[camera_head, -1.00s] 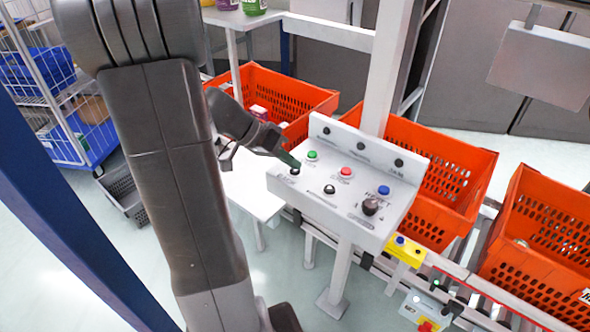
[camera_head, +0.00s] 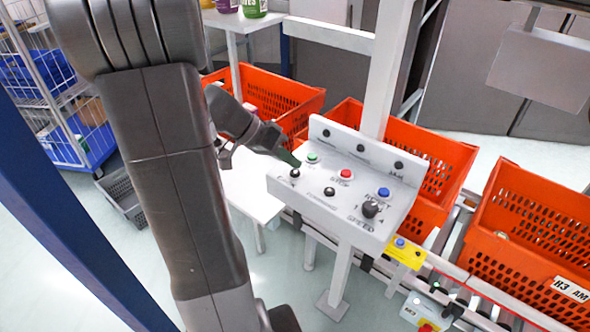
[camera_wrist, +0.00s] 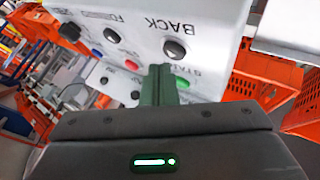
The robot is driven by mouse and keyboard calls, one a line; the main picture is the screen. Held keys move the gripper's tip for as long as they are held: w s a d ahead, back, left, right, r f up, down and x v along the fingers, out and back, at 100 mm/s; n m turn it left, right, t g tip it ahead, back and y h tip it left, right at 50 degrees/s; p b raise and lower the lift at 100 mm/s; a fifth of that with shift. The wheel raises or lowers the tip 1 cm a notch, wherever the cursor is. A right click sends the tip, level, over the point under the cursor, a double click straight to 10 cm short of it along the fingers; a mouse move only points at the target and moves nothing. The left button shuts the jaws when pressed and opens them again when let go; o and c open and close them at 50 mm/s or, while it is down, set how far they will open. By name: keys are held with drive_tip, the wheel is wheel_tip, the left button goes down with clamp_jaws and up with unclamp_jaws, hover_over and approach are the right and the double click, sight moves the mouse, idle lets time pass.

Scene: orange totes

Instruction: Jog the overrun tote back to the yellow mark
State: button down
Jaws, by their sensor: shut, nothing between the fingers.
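Three orange totes stand in a row on the conveyor: one at the left (camera_head: 300,100), one behind the control panel (camera_head: 455,160), and one at the right (camera_head: 480,268) labelled "R3 AM". I cannot tell which is the overrun one. A yellow plate (camera_head: 412,259) with a blue button sits on the conveyor's near side; whether it is the yellow mark is unclear. My gripper (camera_head: 293,161) is shut and empty, its green fingertips at the black BACK button (camera_head: 295,173). In the wrist view the fingertips (camera_wrist: 158,72) are beside the BACK button (camera_wrist: 174,49); contact is unclear.
The panel also has a green START button (camera_head: 312,158), a red button (camera_head: 345,174), another black button (camera_head: 329,191), a blue button (camera_head: 383,192) and a SPEED knob (camera_head: 370,208). A white post (camera_head: 387,70) rises behind it. A blue post (camera_head: 60,190) stands at the left.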

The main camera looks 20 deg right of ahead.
sight(290, 173)
drive_tip(key=shift+r, duration=0.25)
drive_tip(key=shift+r+p, duration=1.35)
drive_tip(key=shift+r, duration=1.1)
